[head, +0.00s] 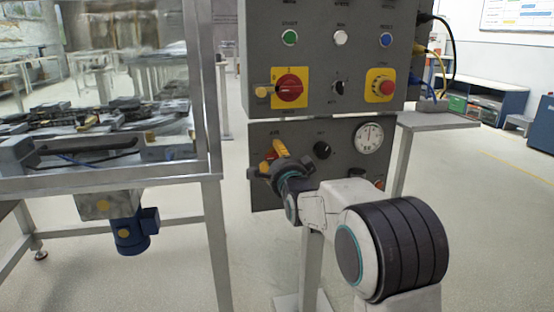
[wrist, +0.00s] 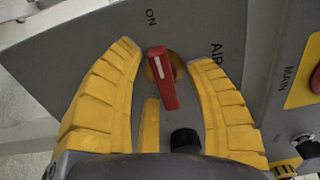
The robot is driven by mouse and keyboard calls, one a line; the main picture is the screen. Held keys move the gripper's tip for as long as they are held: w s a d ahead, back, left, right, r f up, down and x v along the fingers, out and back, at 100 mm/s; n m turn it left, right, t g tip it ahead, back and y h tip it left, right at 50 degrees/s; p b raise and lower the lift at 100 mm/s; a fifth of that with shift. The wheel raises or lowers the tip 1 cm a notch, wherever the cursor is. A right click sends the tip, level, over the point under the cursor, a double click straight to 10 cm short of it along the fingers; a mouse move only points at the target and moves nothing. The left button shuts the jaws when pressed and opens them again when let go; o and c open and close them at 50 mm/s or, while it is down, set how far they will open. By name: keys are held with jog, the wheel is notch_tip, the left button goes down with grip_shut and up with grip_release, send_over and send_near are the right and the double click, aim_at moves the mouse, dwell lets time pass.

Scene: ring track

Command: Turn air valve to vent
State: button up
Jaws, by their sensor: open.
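The air valve is a red lever with a white stripe (wrist: 166,88) on a brass-coloured hub, on a grey panel (wrist: 75,45) marked AIR and ON. No VENT label is readable. In the head view my gripper (head: 270,156) is at the left of the lower panel (head: 342,190) and hides most of the valve.
A black knob (head: 322,150) and a pressure gauge (head: 368,137) sit right of the valve. Above are a red MAIN switch on yellow (head: 290,88) and a red emergency button (head: 387,88). A framed machine with a blue motor (head: 131,233) stands left. Open floor lies between.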

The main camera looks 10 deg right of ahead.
grip_shut()
dwell(0.3)
jog(key=shift+f, duration=0.1)
jog(key=n, duration=0.4)
jog(key=shift+d+n, duration=0.1)
jog(key=shift+n, duration=0.3)
jog(key=n, duration=0.4)
jog(key=shift+n, duration=0.3)
jog(key=n, duration=0.4)
jog(key=shift+d, duration=0.1)
jog(key=shift+r+n, duration=0.15)
jog(key=shift+n, duration=0.9)
jog(key=shift+r+n, duration=0.1)
jog(key=shift+n, duration=0.95)
jog(key=shift+r+n, duration=0.1)
jog(key=shift+n, duration=0.2)
jog(key=shift+c, duration=0.4)
grip_release()
